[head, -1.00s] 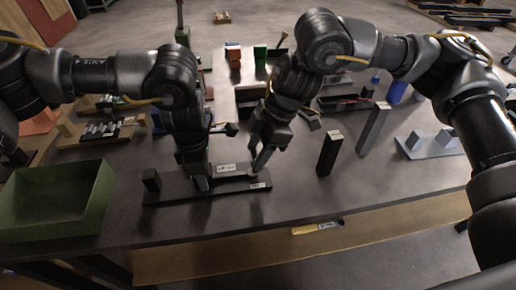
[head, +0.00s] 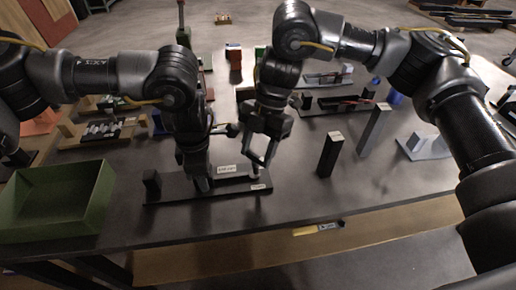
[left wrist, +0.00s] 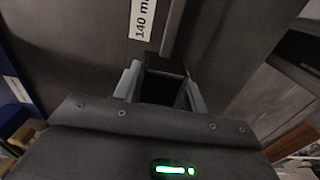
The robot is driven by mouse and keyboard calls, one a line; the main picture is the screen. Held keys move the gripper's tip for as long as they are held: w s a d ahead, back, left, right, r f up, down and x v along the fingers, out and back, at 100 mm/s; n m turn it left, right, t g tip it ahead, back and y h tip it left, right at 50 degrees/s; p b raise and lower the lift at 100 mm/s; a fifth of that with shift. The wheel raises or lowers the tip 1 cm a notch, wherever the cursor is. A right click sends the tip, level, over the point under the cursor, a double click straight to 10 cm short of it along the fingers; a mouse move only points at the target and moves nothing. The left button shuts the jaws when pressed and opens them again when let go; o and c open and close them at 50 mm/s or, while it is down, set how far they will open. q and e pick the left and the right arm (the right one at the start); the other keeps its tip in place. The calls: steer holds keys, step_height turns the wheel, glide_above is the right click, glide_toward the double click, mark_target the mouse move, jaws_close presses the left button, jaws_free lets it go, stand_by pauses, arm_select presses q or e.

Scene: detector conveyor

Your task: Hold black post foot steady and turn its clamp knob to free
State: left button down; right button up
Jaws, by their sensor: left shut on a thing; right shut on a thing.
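A long black base plate (head: 225,191) with white labels lies near the table's front edge, and a small black block (head: 152,182) stands at its left end. My left gripper (head: 203,184) points down over the plate's middle. In the left wrist view its fingers (left wrist: 162,88) are shut on a dark, square-section black post foot (left wrist: 163,68), beside a label reading "140 m…". My right gripper (head: 262,162) is at the plate's right end, its fingers shut around the small clamp knob (head: 256,173). The fingers hide much of the knob.
A green open tray (head: 55,205) stands at the left. A grey fixture (head: 425,146) is further right. The table between plate and posts is clear.

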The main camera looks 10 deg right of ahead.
steer(key=shift+n, duration=0.3)
steer(key=o, duration=1)
steer(key=shift+r, duration=0.1)
steer(key=v, duration=1.1)
steer(key=shift+w+r, duration=0.15)
steer(key=shift+r, duration=0.25)
